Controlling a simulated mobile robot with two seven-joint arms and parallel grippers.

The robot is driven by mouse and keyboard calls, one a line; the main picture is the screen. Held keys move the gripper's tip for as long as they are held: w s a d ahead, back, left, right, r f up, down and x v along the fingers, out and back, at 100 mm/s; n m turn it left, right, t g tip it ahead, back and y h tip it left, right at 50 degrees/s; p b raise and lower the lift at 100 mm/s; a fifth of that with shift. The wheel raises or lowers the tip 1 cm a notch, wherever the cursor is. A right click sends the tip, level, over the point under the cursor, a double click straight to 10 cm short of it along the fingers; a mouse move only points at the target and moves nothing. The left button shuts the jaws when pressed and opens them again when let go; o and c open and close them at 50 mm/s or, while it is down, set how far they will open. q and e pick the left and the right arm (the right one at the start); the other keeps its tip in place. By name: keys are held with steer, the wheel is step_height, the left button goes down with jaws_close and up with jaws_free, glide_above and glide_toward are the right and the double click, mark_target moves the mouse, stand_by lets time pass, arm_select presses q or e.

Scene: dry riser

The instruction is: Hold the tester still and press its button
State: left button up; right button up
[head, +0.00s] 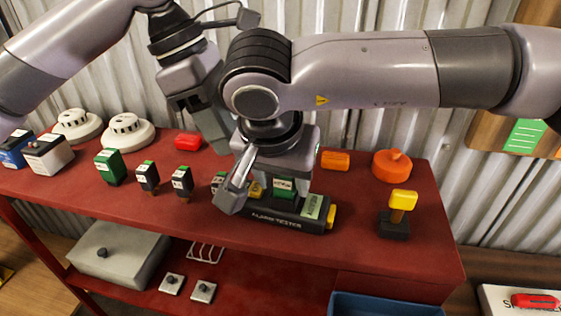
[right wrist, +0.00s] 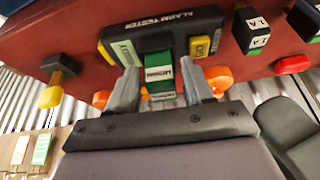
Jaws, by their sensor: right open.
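The black alarm tester (head: 268,220) lies on the red bench, with a green block (head: 284,187) seated in its middle. In the right wrist view the tester (right wrist: 165,27) has a yellow pad (right wrist: 200,46), a green label plate (right wrist: 125,53) and a yellow end piece. My right gripper (head: 262,192) is at the tester. Its open fingers (right wrist: 162,88) stand on either side of the green block (right wrist: 160,72); I cannot tell whether they touch it. My left gripper (head: 207,125) hangs behind and left of the tester, pointing down; its jaw gap is unclear.
Small black and green blocks (head: 148,177) stand left of the tester. White detectors (head: 127,132) and batteries (head: 48,155) are farther left. A red piece (head: 188,141) lies near the left gripper. Orange parts (head: 392,165) and a yellow-topped tool (head: 402,200) stand right. The bench's front right is clear.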

steer(key=shift+x, duration=0.85)
steer(key=c, duration=0.7)
arm_select(q)
steer(key=shift+c, duration=0.6)
arm_select(e)
steer(key=shift+c, duration=1)
arm_select(q)
jaws_close()
arm_select(e)
steer(key=shift+r, duration=0.1)
